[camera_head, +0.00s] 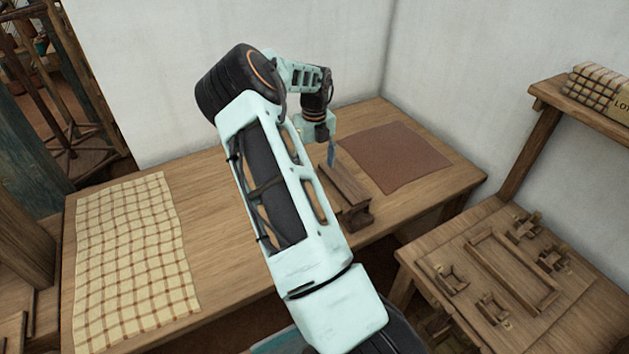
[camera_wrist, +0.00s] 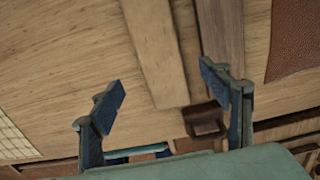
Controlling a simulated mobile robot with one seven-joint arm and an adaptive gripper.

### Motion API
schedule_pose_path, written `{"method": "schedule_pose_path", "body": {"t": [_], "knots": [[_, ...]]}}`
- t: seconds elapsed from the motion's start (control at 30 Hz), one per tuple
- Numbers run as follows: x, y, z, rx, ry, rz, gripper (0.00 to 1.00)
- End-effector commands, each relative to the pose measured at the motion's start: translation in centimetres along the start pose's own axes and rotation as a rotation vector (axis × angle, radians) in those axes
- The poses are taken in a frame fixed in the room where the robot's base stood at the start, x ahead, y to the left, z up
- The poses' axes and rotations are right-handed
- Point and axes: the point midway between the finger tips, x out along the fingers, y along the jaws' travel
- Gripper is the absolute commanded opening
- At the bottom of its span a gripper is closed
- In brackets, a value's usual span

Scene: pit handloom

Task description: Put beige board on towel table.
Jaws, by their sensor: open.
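A pale beige board (camera_wrist: 152,45) shows in the wrist view, lying on the wooden table. It runs from the top edge to between my fingers, with a darker brown board (camera_wrist: 220,40) close on its right. My gripper (camera_wrist: 163,80) is open and empty, with blue fingertips on either side of the beige board's near end. In the head view my gripper (camera_head: 331,150) is over the table, and my arm hides most or all of the beige board. A cream checked towel (camera_head: 135,255) lies on the left of this long table (camera_head: 225,225).
A reddish-brown mat (camera_head: 395,157) lies at the table's right end. A lower side table (camera_head: 430,255) at right holds a wooden tray and several small wooden pieces. A wall shelf (camera_head: 545,95) carries folded checked cloth. Bare tabletop lies between towel and arm.

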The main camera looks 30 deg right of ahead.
Motion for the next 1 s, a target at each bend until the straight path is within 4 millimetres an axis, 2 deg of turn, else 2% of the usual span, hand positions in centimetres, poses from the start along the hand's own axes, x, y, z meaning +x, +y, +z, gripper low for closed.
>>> {"method": "schedule_pose_path", "body": {"t": [0.1,0.23,0.83,1.0], "knots": [[-1.9,0.0,0.1,-0.001,-0.003,-0.001,0.70],[-2.9,0.0,0.0,0.000,0.000,0.000,0.70],[-3.3,0.0,0.0,-0.001,0.000,0.000,0.70],[-4.9,0.2,0.1,-0.049,-0.022,-0.016,0.70]]}}
